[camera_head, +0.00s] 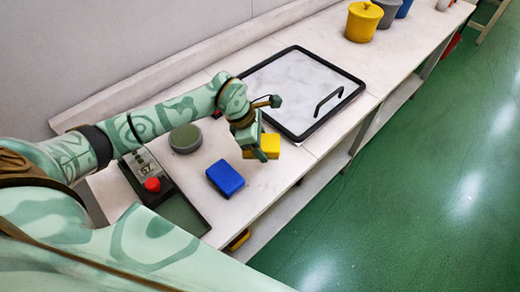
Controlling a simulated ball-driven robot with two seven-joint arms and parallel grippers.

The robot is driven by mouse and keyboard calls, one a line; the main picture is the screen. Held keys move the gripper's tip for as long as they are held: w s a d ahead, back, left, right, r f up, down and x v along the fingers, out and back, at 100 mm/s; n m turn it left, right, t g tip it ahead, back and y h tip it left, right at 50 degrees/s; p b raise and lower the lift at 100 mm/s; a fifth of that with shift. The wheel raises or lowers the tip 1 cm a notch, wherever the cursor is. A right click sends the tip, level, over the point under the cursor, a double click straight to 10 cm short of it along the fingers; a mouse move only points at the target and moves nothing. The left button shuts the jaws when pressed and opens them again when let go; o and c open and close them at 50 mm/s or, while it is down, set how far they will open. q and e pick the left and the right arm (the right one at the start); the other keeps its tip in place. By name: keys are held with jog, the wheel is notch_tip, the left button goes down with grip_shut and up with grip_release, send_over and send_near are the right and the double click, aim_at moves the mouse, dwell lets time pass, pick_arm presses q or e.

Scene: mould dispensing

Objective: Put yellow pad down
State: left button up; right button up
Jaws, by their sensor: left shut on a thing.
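A yellow pad (268,144) is held in my left gripper (262,150) over the white bench, just right of and behind a blue pad. My left gripper is shut on the yellow pad and hides part of it. I cannot tell whether the pad touches the bench. My right gripper is not in view.
The blue pad (225,178) lies on the bench (262,194). A grey round thing (185,138) and a device with a red knob (152,184) stand to the left. A black-framed board with a handle (300,88) lies behind. A yellow pot (363,21) stands at the far right.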

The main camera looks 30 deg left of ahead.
pick_arm(q)
jog(key=w+f, duration=0.1)
jog(key=w+a+f, duration=0.1)
jog(key=f, duration=0.1)
jog(key=shift+a+b, duration=0.15)
jog(key=shift+b, duration=0.15)
jog(key=shift+a+f, duration=0.1)
jog(key=shift+f, duration=1.45)
jog(key=shift+f+b, duration=0.15)
jog(key=shift+b, duration=0.2)
jog(key=o, duration=0.9)
jog(key=shift+r, duration=0.2)
jog(key=p+v, duration=0.2)
jog(key=v, duration=1)
